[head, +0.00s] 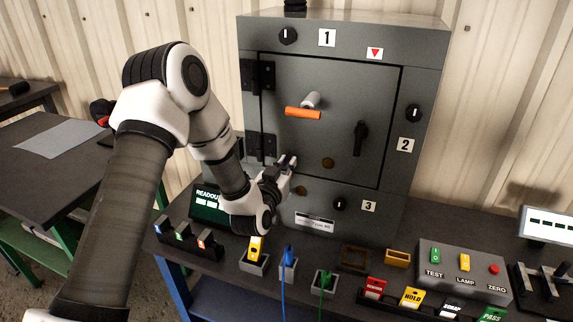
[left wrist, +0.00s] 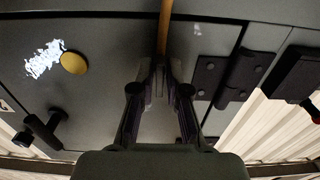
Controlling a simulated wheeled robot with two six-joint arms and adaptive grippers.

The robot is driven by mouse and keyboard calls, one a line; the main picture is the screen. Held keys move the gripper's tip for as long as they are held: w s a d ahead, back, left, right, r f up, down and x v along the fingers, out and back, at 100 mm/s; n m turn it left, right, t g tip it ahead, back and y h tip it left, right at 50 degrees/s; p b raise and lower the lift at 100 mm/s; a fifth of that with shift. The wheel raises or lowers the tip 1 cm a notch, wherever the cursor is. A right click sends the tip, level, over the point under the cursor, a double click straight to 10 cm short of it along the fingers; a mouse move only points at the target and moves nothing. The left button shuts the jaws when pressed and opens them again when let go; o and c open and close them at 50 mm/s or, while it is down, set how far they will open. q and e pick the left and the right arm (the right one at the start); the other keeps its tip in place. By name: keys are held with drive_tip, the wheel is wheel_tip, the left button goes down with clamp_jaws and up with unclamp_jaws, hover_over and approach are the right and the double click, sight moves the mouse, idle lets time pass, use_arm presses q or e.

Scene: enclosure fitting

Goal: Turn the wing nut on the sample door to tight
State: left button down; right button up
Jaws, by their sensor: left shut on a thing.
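The grey sample door (head: 280,75) is closed on the front of a grey cabinet. My left gripper (head: 288,164) is at the door's lower left, its fingers shut. In the left wrist view the gripper (left wrist: 160,82) closes on a narrow brass-coloured piece (left wrist: 165,28), which I take for the wing nut. My right gripper is not in view.
An orange bar on a grey stem (head: 303,113) and a black handle (head: 360,138) stick out from the door. Black hinges (head: 258,75) are on its left. Below, the bench holds connectors with blue and green cables, a switch box (head: 463,270) and coloured tags.

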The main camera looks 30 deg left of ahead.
use_arm(q)
drive_tip(key=c, duration=1.2)
unclamp_jaws()
drive_tip(key=v, duration=1.2)
drive_tip(key=shift+f, duration=0.15)
